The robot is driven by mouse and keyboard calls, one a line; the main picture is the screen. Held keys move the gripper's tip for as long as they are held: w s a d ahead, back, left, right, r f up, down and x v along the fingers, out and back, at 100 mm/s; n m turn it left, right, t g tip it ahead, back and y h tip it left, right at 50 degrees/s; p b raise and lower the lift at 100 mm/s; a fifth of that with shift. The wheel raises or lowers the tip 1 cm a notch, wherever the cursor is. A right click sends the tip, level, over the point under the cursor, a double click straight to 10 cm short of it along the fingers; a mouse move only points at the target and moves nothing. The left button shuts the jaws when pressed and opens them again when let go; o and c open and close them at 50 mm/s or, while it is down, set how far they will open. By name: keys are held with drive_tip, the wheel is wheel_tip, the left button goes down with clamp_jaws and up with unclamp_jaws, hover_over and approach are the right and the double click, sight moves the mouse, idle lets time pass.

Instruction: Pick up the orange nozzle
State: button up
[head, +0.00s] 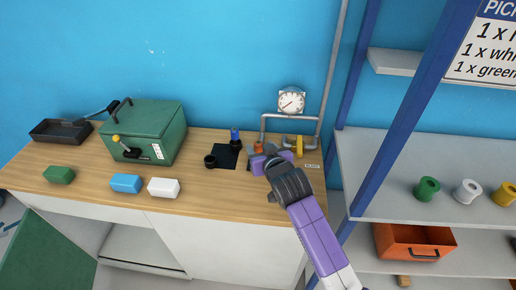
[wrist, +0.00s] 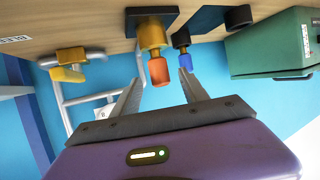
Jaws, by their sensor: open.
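The orange nozzle (wrist: 159,71) sits on the end of a yellow-brown fitting (wrist: 152,34) on a dark square plate in the wrist view. In the head view the nozzle (head: 258,147) shows as a small orange spot just beyond my gripper, partly hidden by it. My gripper (wrist: 161,78) is open and empty. Its two fingers point toward the nozzle, which appears between the fingertips in the wrist view. I cannot tell how far the tips are from it. In the head view my purple gripper (head: 272,160) is over the bench's right part.
A blue-tipped black fitting (wrist: 184,52) stands close beside the nozzle. A yellow-handled valve on grey pipes (head: 299,146) is to the right, under a gauge (head: 291,102). A green box (head: 143,132) and several coloured blocks lie left on the wooden bench (head: 222,190).

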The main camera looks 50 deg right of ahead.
drive_tip(key=shift+p+x, duration=0.65)
drive_tip(key=shift+x, duration=2.15)
drive_tip(key=shift+f, duration=0.1)
drive_tip(key=shift+c, duration=0.4)
clamp_jaws()
